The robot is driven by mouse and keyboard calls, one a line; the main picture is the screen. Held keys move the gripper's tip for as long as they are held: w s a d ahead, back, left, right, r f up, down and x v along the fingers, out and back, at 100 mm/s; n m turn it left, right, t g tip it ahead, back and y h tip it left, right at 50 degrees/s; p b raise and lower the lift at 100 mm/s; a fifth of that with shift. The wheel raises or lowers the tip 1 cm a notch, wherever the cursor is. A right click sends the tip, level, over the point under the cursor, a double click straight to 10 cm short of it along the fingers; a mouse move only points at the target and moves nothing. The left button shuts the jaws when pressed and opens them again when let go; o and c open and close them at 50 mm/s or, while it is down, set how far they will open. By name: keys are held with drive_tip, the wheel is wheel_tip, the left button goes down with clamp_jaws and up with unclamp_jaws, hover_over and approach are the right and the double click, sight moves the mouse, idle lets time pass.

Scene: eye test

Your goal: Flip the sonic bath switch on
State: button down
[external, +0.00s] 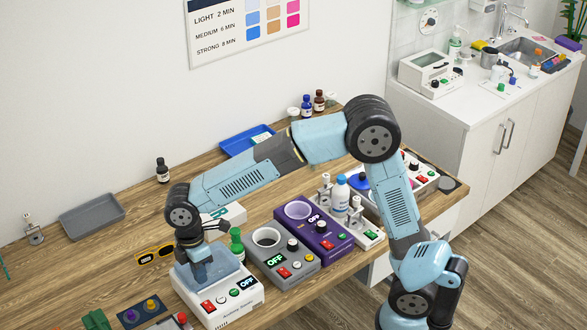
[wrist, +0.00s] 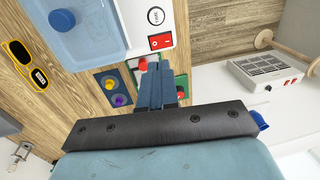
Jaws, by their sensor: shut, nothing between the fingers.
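The sonic bath, seemingly the white unit (external: 228,309) with a translucent blue lid (external: 228,276), stands at the front left of the bench. Its lit display (external: 247,283) reads OFF, and a red rocker switch (external: 208,306) is on its front panel. In the wrist view the bath (wrist: 118,28) is at upper left and the red switch (wrist: 161,41) is near its edge. My gripper (external: 201,279) is shut and empty, pointing down over the bath in the external view. In the wrist view its closed fingertips (wrist: 154,66) appear just below the switch; contact cannot be told.
A grey unit (external: 284,262) with an OFF display and a purple unit (external: 318,238) stand right of the bath. A green-capped bottle (external: 237,246) is close behind it. Yellow glasses (external: 155,254) and a knob panel (external: 141,310) lie left.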

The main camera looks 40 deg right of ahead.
sight(211, 308)
drive_tip(key=r, duration=0.5)
drive_tip(key=shift+w+r, duration=0.3)
drive_tip(key=shift+w, duration=0.05)
drive_tip(key=shift+s, duration=0.75)
drive_tip(key=f, duration=0.4)
drive_tip(key=s+f, duration=0.1)
drive_tip(key=f, duration=0.9)
drive_tip(key=shift+s, duration=0.35)
drive_tip(key=shift+s+f, duration=0.1)
drive_tip(key=shift+f, duration=0.05)
drive_tip(key=shift+w+r, duration=0.2)
drive_tip(key=shift+w, duration=0.65)
